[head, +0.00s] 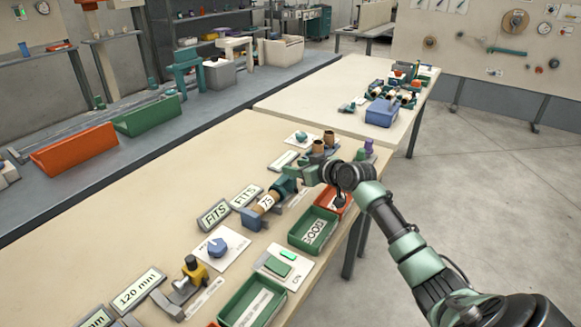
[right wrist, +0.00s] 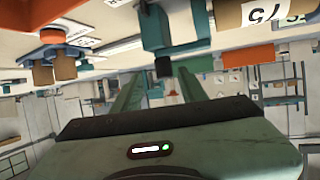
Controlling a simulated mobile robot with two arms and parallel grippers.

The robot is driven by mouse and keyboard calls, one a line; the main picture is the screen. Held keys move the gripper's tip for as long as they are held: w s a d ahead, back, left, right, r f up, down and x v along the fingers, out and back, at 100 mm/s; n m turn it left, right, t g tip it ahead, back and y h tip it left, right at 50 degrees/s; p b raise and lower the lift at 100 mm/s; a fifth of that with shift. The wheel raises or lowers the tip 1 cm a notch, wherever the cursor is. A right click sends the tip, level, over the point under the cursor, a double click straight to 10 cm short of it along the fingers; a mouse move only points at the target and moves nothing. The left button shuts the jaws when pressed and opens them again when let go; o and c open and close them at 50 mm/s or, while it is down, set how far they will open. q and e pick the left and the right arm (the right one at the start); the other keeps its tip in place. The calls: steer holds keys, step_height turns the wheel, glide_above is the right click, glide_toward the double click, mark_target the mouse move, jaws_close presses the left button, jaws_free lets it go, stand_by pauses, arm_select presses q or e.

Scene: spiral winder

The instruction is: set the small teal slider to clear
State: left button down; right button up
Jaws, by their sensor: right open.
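No part clearly reads as the small teal slider, and I see no legible "clear" mark. A teal winder part (head: 283,187) stands by a brown roll marked 75 (head: 266,202). In the right wrist view a teal bracket (right wrist: 152,28) is beyond my fingers, with the roll (right wrist: 255,14) at upper right. A white card (head: 284,264) carries a green plate and a small bright green piece. My right gripper (head: 303,173) is over the table beside the winder; in its wrist view (right wrist: 158,92) the fingers are apart with nothing seen between them. My left gripper is not in view.
Green bins (head: 313,229) and (head: 252,302) line the table's right edge. A blue knob (head: 217,246) sits on a white card, and a yellow-black clamp (head: 195,270) stands nearer. The table's left part (head: 120,225) is bare.

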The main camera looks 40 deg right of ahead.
steer(key=v, duration=0.4)
steer(key=shift+f, duration=0.1)
stand_by(0.5)
